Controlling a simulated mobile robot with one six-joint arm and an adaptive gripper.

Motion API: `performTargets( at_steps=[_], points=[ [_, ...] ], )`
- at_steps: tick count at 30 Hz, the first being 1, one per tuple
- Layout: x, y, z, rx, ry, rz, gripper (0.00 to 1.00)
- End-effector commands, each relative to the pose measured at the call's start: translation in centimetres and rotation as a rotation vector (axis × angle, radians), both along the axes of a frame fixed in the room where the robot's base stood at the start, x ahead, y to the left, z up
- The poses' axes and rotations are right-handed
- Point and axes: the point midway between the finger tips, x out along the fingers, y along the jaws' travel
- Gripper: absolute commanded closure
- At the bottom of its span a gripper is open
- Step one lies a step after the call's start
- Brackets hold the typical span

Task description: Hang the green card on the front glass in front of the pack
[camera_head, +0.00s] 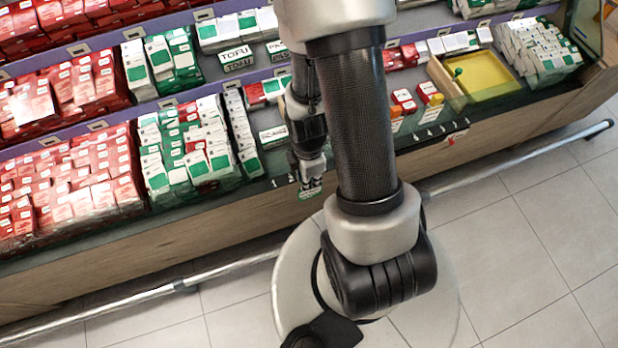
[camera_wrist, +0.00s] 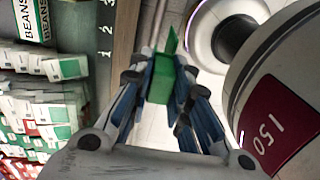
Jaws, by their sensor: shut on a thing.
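My gripper (camera_head: 311,181) is shut on a green card (camera_wrist: 176,80), which stands up between the fingers in the wrist view. In the head view the card (camera_head: 311,193) is a small green and white piece at the fingertips, by the shelf's front edge. In the wrist view it appears on the floor side of the wooden edge. The front glass (camera_head: 440,128) runs along the shelf front, with white numbers on it. Small red and white packs (camera_head: 403,99) stand behind it at the right. Which pack is meant cannot be told.
Red packs (camera_head: 70,190) and green-white packs (camera_head: 185,150) fill the shelf at left. A yellow tray (camera_head: 485,75) and a heap of green-white packs (camera_head: 540,50) are at right. A metal rail (camera_head: 520,158) runs along the front, above the tiled floor.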

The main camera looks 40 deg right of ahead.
Motion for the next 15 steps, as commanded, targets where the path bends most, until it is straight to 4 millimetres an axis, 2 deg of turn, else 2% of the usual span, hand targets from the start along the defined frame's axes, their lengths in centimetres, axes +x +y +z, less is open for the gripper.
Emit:
performTargets(
  at_steps=[15],
  points=[
    [4.0,-1.1,0.1,0.0,-0.001,-0.002,1.0]
  ],
)
